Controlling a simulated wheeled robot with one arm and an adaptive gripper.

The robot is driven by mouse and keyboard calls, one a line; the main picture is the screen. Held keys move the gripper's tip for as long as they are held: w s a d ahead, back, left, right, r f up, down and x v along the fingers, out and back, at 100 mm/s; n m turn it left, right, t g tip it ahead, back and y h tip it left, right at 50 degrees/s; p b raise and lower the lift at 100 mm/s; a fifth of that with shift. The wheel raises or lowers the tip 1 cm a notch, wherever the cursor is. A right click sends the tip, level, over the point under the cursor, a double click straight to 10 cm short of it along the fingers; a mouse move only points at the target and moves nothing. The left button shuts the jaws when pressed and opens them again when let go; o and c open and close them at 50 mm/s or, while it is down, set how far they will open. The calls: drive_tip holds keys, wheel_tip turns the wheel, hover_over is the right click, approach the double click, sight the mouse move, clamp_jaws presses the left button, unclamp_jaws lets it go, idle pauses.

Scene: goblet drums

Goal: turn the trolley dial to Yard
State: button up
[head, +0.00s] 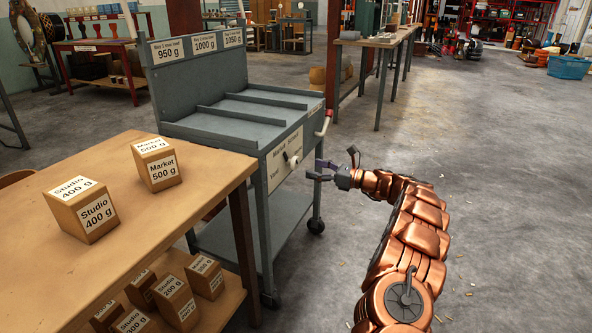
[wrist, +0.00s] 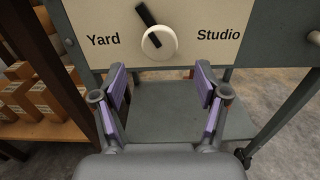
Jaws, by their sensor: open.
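The trolley (head: 235,120) is grey, with a pale dial plate (head: 284,159) on its end panel. The dial's white round knob (head: 293,160) also shows in the wrist view (wrist: 158,43). Its black pointer (wrist: 147,16) points up and slightly left. "Yard" is printed left of the knob and "Studio" right of it; in the head view "Market" stands near the plate's top. My gripper (head: 315,169) is open and empty in front of the plate, apart from the knob. In the wrist view its two purple-padded fingers (wrist: 160,82) spread below the knob.
A red-tipped handle (head: 324,124) sticks out at the trolley's right corner. A wooden table (head: 110,205) with labelled blocks such as the Market block (head: 157,169) stands at the left, with more blocks on its lower shelf. The floor (head: 490,190) to the right is mostly clear.

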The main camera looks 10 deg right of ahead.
sight(297, 165)
drive_tip(key=b+x, duration=0.2)
drive_tip(key=x, duration=0.4)
drive_tip(key=shift+w+a, duration=0.15)
drive_tip(key=shift+a, duration=0.15)
drive_tip(key=shift+w+a+r, duration=0.1)
drive_tip(key=shift+w+a, duration=0.2)
drive_tip(key=shift+a, duration=0.05)
drive_tip(key=c, duration=1.1)
